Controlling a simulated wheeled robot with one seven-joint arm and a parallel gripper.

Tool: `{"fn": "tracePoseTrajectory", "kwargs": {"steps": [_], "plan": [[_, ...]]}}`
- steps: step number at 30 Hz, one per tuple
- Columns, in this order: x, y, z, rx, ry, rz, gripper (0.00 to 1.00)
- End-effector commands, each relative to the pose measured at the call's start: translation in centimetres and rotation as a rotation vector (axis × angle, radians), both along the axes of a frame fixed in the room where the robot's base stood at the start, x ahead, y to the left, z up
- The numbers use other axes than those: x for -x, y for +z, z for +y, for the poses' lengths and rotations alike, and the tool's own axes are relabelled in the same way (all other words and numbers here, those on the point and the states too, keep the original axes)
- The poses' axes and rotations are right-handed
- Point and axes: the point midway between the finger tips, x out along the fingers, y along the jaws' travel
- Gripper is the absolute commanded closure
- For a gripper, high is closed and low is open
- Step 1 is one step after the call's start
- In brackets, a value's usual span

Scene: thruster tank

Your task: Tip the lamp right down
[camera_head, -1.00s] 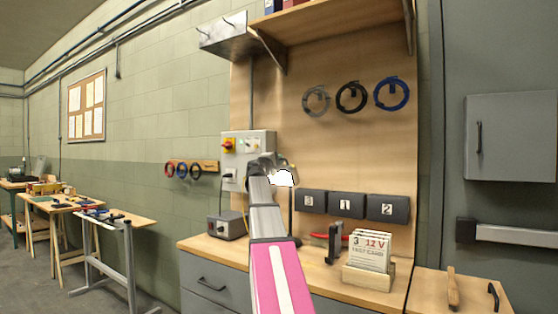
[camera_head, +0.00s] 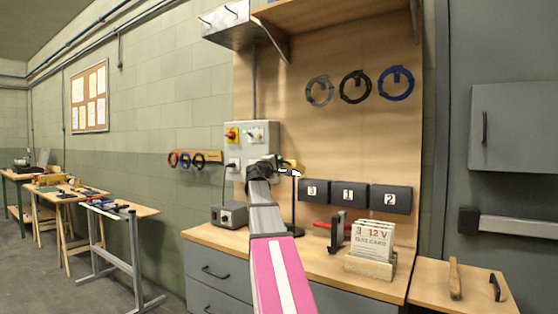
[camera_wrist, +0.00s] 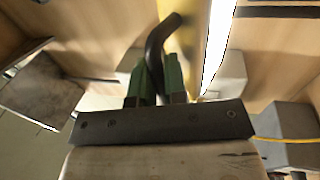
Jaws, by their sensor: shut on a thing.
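The lamp (camera_head: 292,165) stands on the workbench on a thin dark post with a dark base. Its yellowish head shows only a thin bright white strip along its lower side in the head view. In the wrist view the lamp head (camera_wrist: 217,50) is close, with a bright white face at its right. My gripper (camera_wrist: 158,84) has green fingers shut on the black curved handle (camera_wrist: 160,38) beside the lamp head. In the head view my arm hides part of the lamp and its handle.
A grey control box (camera_head: 250,145) hangs behind my wrist. A small grey box (camera_head: 229,214) stands left of the lamp. Numbered black bins (camera_head: 352,194) and a card holder (camera_head: 369,265) are to the right. A shelf (camera_head: 330,22) hangs above.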

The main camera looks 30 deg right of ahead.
Motion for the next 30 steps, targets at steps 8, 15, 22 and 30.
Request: {"fn": "tracePoseTrajectory", "kwargs": {"steps": [8,15,22,30], "plan": [[0.0,-0.4,-0.1,0.002,-0.005,0.006,1.0],[0.0,-0.4,-0.1,0.001,-0.005,0.006,0.81],[0.0,-0.4,0.0,0.001,-0.003,0.004,0.78],[1.1,-0.8,1.6,0.002,0.0,0.003,0.78]]}}
